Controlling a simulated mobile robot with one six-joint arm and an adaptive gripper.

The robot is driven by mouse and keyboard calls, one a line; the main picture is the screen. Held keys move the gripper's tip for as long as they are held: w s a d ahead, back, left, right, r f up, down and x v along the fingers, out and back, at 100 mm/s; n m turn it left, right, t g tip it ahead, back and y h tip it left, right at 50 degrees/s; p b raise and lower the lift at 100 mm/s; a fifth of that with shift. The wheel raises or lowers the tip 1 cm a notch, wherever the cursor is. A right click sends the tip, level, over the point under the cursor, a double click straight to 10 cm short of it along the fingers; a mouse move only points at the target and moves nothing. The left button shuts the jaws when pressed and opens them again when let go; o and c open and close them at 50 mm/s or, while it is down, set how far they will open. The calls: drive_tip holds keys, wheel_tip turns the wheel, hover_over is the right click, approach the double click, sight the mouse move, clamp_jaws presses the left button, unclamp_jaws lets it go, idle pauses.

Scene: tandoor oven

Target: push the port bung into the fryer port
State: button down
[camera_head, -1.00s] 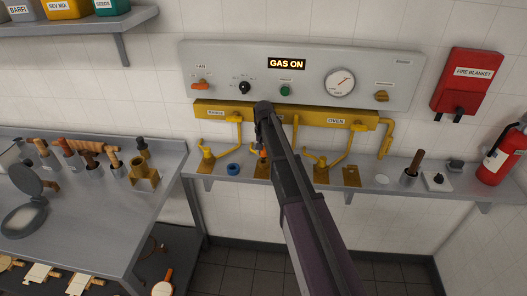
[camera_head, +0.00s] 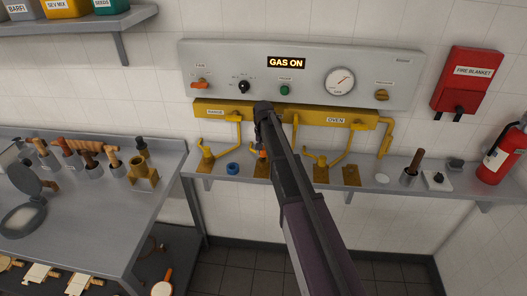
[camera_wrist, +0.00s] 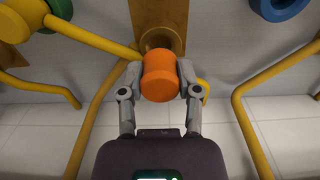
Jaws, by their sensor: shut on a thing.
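The orange port bung (camera_wrist: 160,82) is between the two grey fingers of my gripper (camera_wrist: 158,85) in the wrist view. The fingers are shut on its sides. In the head view the bung (camera_head: 262,153) is a small orange patch beside my arm, in front of the middle brass port plate (camera_head: 261,169) on the steel wall shelf. My arm hides most of the gripper there.
Yellow gas pipes (camera_wrist: 91,37) run close on both sides of the gripper. A blue ring (camera_head: 233,168) lies left of the port plate. Another brass plate (camera_head: 351,175) stands to the right. The control panel (camera_head: 220,65) is above, and a steel table (camera_head: 90,215) is left.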

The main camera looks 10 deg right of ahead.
drive_tip(key=shift+f+b, duration=1.3)
drive_tip(key=shift+f, duration=0.05)
drive_tip(key=shift+c, duration=1.1)
unclamp_jaws()
drive_tip(key=shift+r, duration=0.15)
drive_tip(key=shift+r+p, duration=3.9)
drive_tip(key=shift+p, duration=0.15)
drive_tip(key=s+f+n+b, duration=0.1)
drive_tip(key=s+f+b, duration=0.1)
drive_tip(key=s, duration=1.2)
drive_tip(key=s+f+n+b, duration=0.2)
drive_tip(key=s+f+b, duration=0.1)
drive_tip(key=s, duration=1.2)
drive_tip(key=shift+d+n, duration=0.3)
drive_tip(key=shift+d, duration=0.1)
